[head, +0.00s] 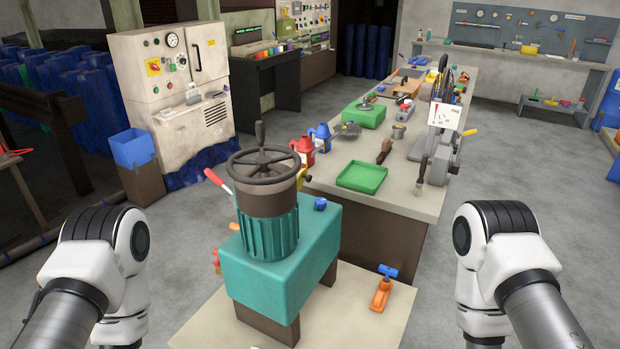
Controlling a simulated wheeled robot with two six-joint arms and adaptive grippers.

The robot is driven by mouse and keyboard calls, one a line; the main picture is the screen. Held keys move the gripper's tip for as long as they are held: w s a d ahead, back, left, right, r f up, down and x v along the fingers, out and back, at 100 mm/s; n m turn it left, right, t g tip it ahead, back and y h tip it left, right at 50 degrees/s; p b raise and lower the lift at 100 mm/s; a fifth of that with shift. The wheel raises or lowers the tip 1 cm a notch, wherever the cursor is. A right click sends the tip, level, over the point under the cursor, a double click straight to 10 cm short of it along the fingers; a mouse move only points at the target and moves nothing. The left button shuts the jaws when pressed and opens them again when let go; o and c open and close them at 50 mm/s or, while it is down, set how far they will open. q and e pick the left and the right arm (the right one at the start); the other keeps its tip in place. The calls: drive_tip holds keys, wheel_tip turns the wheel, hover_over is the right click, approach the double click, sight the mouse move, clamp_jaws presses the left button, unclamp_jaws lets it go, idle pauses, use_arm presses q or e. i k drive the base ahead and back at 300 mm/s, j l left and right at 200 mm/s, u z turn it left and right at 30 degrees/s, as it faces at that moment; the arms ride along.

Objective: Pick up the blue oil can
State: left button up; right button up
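A small blue can (321,138) with a pale patch on its side stands upright on the long bench, just behind the teal machine. A similar red can (304,151) stands touching or very near it on the left. The cans are small here, and the lower part of the blue one is partly hidden. Parts of both my arms show at the lower left and lower right, well apart from the cans. Neither of my grippers is in the frame.
The teal machine (280,262) with a handwheel (263,165) stands on a pale table in front of the cans. A green tray (361,177) lies to their right on the bench (403,200). An orange clamp (381,293) sits on the near table. Grey floor is open at right.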

sight(323, 136)
drive_tip(key=i+j+u, duration=0.2)
drive_tip(key=j, duration=0.2)
drive_tip(key=j+u, duration=0.2)
drive_tip(key=j, duration=0.15)
drive_tip(key=i+j+u, duration=0.2)
drive_tip(key=j, duration=0.15)
drive_tip(key=j+u, duration=0.2)
drive_tip(key=j, duration=0.15)
drive_tip(key=i+j+u, duration=0.65)
drive_tip(key=i, duration=0.3)
drive_tip(key=i+j+u, duration=0.1)
drive_tip(key=i+u, duration=0.2)
drive_tip(key=i, duration=0.2)
drive_tip(key=i+l+z, duration=0.1)
drive_tip(key=i+z, duration=0.8)
drive_tip(key=i+j+z, duration=0.25)
drive_tip(key=i+z, duration=0.15)
